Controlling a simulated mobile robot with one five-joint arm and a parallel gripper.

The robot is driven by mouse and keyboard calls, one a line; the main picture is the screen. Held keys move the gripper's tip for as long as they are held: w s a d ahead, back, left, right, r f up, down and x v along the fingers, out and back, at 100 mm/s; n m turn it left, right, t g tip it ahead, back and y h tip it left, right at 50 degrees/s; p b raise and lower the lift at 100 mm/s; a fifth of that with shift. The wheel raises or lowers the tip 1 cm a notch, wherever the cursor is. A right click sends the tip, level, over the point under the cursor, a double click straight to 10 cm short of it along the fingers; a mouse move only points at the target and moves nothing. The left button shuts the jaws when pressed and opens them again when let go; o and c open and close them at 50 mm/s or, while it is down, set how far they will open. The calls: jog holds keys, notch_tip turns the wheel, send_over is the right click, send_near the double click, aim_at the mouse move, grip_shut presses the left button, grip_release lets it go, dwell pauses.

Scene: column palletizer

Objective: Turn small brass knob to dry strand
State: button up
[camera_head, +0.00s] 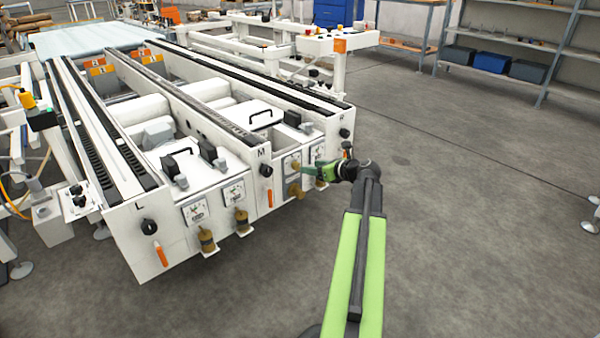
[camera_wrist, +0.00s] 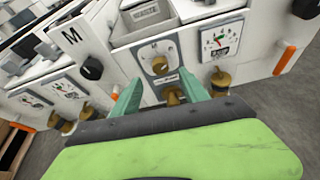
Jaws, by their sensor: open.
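A small brass knob (camera_wrist: 160,65) sits on a white dial plate on the machine's front panel in the wrist view; the plate's lettering is too small to read. A larger brass fitting (camera_wrist: 173,96) is just below it. My gripper (camera_wrist: 161,75) is open, its two teal fingers apart and pointing at the panel, one on each side of the knob and fitting as seen from the wrist. Contact cannot be told. In the head view my gripper (camera_head: 308,171) is at the right part of the machine front, by a brass fitting (camera_head: 295,190), and partly hides the panel there.
A gauge (camera_wrist: 221,38) with a brass fitting (camera_wrist: 221,82) below it is to the right. A black knob (camera_wrist: 92,68) and another gauge (camera_wrist: 68,89) are to the left. An orange handle (camera_wrist: 285,60) sticks out at the right. The floor (camera_head: 460,220) right of my arm is clear.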

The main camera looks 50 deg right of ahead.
aim_at(298, 166)
jog(key=b+x, duration=0.2)
jog(key=x, duration=0.6)
jog(key=shift+c, duration=0.3)
grip_shut()
